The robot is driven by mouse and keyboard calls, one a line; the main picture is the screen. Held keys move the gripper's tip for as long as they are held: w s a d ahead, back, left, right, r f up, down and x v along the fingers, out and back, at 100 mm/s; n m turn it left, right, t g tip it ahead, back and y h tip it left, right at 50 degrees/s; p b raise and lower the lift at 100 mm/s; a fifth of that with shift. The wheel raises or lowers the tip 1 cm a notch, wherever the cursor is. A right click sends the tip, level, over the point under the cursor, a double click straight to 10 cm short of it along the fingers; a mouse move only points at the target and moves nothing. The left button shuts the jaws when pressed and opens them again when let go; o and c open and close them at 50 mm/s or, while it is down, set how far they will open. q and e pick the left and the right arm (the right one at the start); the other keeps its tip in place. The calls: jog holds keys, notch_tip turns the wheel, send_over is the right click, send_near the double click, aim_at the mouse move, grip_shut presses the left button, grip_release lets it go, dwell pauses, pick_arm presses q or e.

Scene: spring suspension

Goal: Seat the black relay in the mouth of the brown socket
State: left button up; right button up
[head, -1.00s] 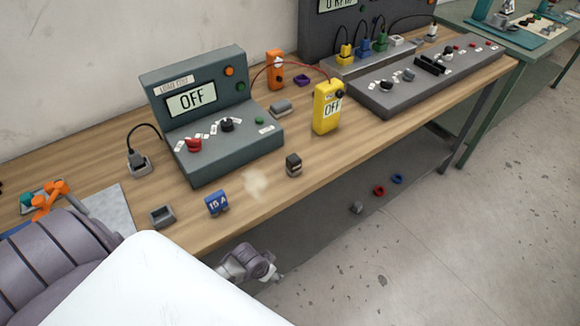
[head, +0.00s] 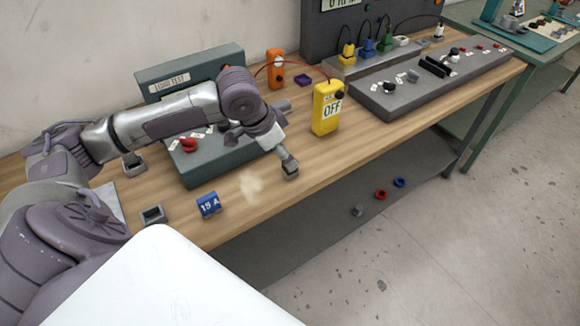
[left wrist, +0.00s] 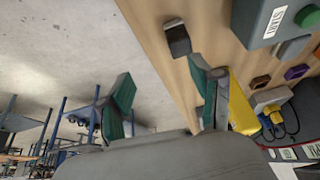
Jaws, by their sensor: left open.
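The black relay (head: 290,173) is a small dark block with a paler part, standing near the table's front edge in the head view. It also shows in the left wrist view (left wrist: 178,40), beyond my fingertips and apart from them. My left gripper (left wrist: 160,78) is open and empty, with its two green-faced fingers spread. In the head view my left gripper (head: 286,158) is just above the relay and partly covers it. A small brown block (left wrist: 262,82), perhaps the brown socket, lies beside the yellow meter in the wrist view. I cannot make out its mouth. My right gripper is not in view.
The yellow meter (head: 326,108) stands right of my gripper. My arm covers much of the grey-green test console (head: 190,70). A blue 15 A block (head: 208,205) and a grey socket (head: 152,214) lie left. A purple block (head: 303,80) is further back.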

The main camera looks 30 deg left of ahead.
pick_arm(q)
notch_tip(320, 180, up, 4)
jog(key=a, duration=0.3)
jog(key=shift+n, duration=0.4)
jog(key=x, duration=0.8)
jog(key=shift+a+f+p, duration=0.15)
jog(key=shift+f+p, duration=0.15)
jog(key=p+x, duration=0.1)
jog(key=x, duration=0.3)
jog(key=shift+w, duration=0.15)
jog(key=shift+w+f, duration=0.25)
jog(key=shift+f, duration=0.3)
grip_shut()
